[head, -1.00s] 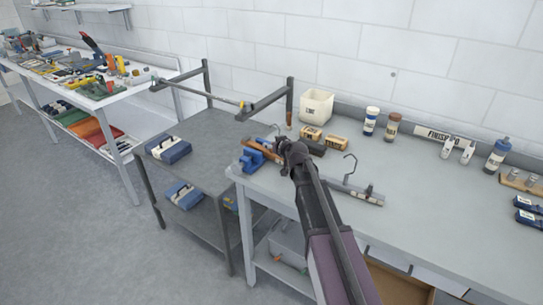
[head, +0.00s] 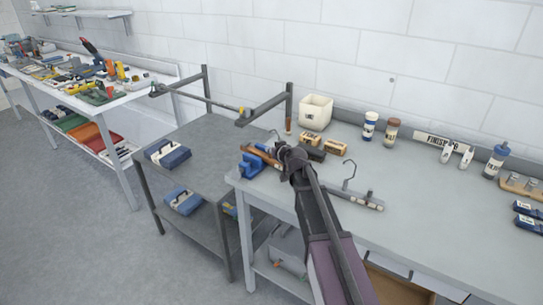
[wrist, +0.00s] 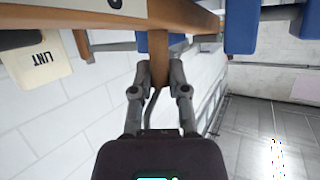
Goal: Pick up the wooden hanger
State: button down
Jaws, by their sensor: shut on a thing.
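The wooden hanger (head: 261,153) is brown and sits at the left end of the grey bench, by a blue vise-like holder (head: 250,166). My gripper (head: 286,153) is at the hanger's right side and hides part of it. In the wrist view, the hanger's wooden bar (wrist: 185,14) runs across the top, with blue parts beside it. My gripper (wrist: 160,76) is shut on a short brown wooden piece (wrist: 160,58) that hangs below that bar. I cannot tell whether the hanger is clear of the holder.
A second, grey hanger (head: 365,199) with a hook lies to the right on the bench (head: 440,220). Small boxes (head: 335,145) and a cream bin (head: 315,112) stand behind my gripper. A dark rail frame (head: 262,108) rises at the back left above a grey cart (head: 205,142).

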jog(key=shift+s+d+r+p, duration=0.3)
jog(key=shift+s+r+p, duration=0.4)
jog(key=shift+r+p, duration=0.15)
jog(key=r+p+v, duration=0.1)
jog(key=p+v, duration=0.5)
jog(key=v, duration=0.8)
jog(key=shift+w, duration=0.2)
